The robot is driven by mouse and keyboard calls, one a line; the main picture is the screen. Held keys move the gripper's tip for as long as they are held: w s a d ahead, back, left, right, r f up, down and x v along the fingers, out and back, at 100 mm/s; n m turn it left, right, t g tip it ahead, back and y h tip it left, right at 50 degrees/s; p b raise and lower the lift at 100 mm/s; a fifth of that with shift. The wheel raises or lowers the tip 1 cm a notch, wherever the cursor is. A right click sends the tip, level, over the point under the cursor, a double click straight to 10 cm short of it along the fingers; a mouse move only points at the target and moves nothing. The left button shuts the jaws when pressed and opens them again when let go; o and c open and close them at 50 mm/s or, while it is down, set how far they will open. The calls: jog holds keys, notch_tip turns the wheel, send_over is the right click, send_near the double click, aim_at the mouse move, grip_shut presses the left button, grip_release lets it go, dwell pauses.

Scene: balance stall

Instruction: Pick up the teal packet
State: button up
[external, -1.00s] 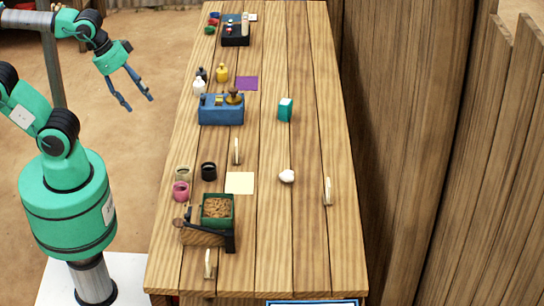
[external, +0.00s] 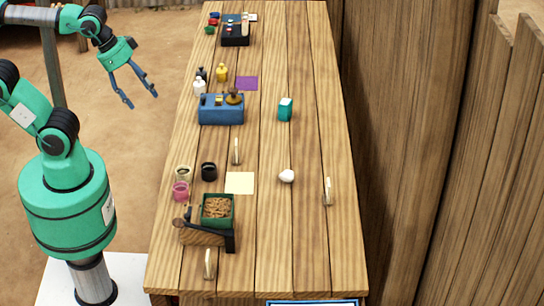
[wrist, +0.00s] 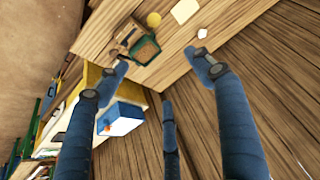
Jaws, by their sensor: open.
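The teal packet (external: 285,110) stands upright on the wooden table, right of the blue balance box, in the external view. I cannot make it out in the wrist view. My gripper (external: 140,100) is open and empty, off the table's left side and well apart from the packet. In the wrist view my gripper's blue fingers (wrist: 165,65) are spread with nothing between them.
On the table (external: 300,230) stand a blue box (external: 221,109) with small bottles behind it, a purple mat (external: 247,83), a cream mat (external: 240,183), a white lump (external: 286,176) and a green tray (external: 205,222). Table space around the packet is clear.

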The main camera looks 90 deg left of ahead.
jog(key=w+a+r+m+g+p, duration=0.1)
jog(key=w+a+r+p, duration=0.1)
jog(key=w+a, duration=0.5)
jog(key=w+a+r+g+p, duration=0.1)
jog(key=w+a+r, duration=0.15)
jog(key=w, duration=0.85)
jog(key=w+a+r+m+g+p, duration=0.1)
jog(key=w+a+p, duration=0.1)
jog(key=w+a, duration=0.55)
jog(key=m+g+p, duration=0.2)
jog(key=g+p, duration=0.1)
jog(key=p, duration=0.3)
send_over(285, 104)
notch_tip(285, 104, down, 34)
jog(key=shift+w+a+f, duration=0.1)
jog(key=shift+a+f, duration=0.1)
jog(key=shift+a, duration=0.05)
jog(key=shift+f, duration=0.1)
jog(key=shift+f, duration=4.2)
